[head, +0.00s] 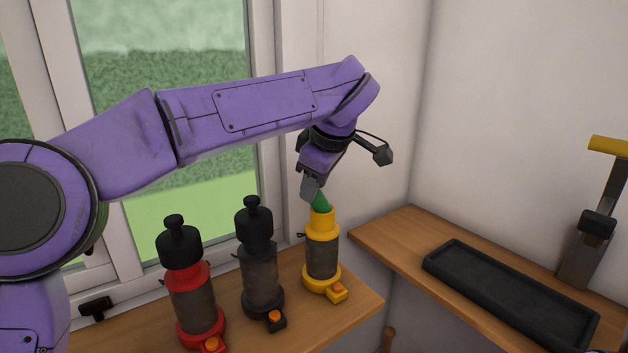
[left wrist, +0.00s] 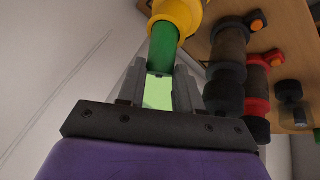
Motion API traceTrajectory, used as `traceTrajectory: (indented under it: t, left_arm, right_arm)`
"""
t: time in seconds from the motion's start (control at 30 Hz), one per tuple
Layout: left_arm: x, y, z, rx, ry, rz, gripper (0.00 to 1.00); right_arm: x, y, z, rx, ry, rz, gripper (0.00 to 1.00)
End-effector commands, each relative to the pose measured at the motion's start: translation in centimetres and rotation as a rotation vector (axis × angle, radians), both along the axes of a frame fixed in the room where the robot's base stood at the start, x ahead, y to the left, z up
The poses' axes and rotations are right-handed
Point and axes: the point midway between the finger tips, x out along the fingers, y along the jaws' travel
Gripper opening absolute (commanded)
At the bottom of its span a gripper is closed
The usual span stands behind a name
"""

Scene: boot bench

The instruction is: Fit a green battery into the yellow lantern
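The yellow lantern (head: 322,252) stands upright on the wooden bench, with a grey see-through middle and an orange button on its foot. Its top is open, without a black cap. A green battery (head: 321,203) stands at the lantern's top opening, its lower part hidden by the yellow collar. My left gripper (head: 311,188) is directly above the lantern. The yellow collar (left wrist: 178,12) is just beyond. My right gripper is not in view.
A black lantern (head: 260,265) and a red lantern (head: 190,295), both black-capped, stand left of the yellow one. A second shelf at right holds an empty-looking black tray (head: 510,295) and a grey upright post (head: 595,225) with a yellow top. A window and wall are behind.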

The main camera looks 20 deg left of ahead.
Motion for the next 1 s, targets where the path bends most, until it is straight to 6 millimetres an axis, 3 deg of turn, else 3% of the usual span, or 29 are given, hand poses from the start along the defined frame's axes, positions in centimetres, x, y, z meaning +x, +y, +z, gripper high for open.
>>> traceTrajectory:
  t: [0.03, 0.07, 0.33, 0.47, 0.8, 1.0]
  left_arm:
    - [0.0, 0.0, 0.0, 0.0, 0.0, 0.0, 0.5]
    - [0.0, 0.0, 0.0, 0.0, 0.0, 0.0, 0.6]
    - [0.0, 0.0, 0.0, 0.0, 0.0, 0.0, 0.6]
    - [0.0, 0.0, -0.7, 0.0, -0.001, 0.001, 0.6]
    - [-3.2, -1.7, 7.3, 0.002, -0.003, -0.001, 0.6]
    - [-4.1, -2.5, 9.3, 0.001, 0.0, -0.001, 0.6]
  right_arm:
    - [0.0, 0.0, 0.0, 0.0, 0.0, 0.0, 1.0]
    - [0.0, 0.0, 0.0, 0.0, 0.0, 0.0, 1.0]
    - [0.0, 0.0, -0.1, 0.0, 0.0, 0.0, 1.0]
    - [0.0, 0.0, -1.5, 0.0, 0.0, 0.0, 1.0]
    - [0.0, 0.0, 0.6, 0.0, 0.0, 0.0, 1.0]
    - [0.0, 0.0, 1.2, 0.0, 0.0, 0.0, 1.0]
